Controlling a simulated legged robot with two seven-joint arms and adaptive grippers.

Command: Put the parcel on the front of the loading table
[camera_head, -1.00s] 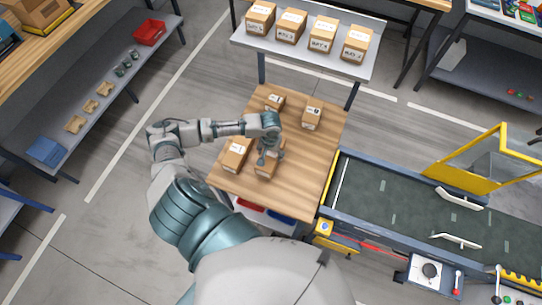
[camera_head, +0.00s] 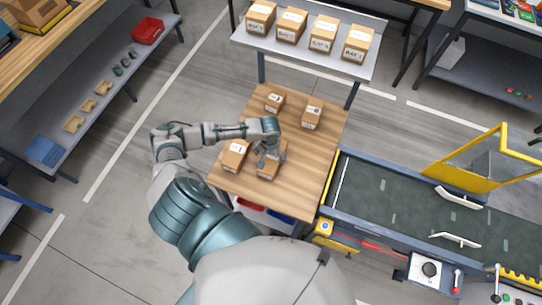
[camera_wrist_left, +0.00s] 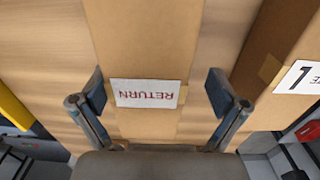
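The loading table (camera_head: 297,181) has a wooden top. A brown parcel (camera_head: 268,171) lies on its front part, under my left gripper (camera_head: 266,158). In the left wrist view the parcel (camera_wrist_left: 144,45) has a white label reading RETURN. My left gripper (camera_wrist_left: 160,92) is open there, with one finger on each side of the parcel. A gap shows between the right-hand finger and the parcel; at the left-hand finger I cannot tell whether it touches. My right gripper is out of view.
A second parcel (camera_head: 235,155) lies close on the left; it also shows in the left wrist view (camera_wrist_left: 287,50). Two smaller parcels (camera_head: 274,102) (camera_head: 312,113) lie at the table's back. A conveyor (camera_head: 400,206) adjoins on the right. Several boxes stand on a rear shelf (camera_head: 305,58).

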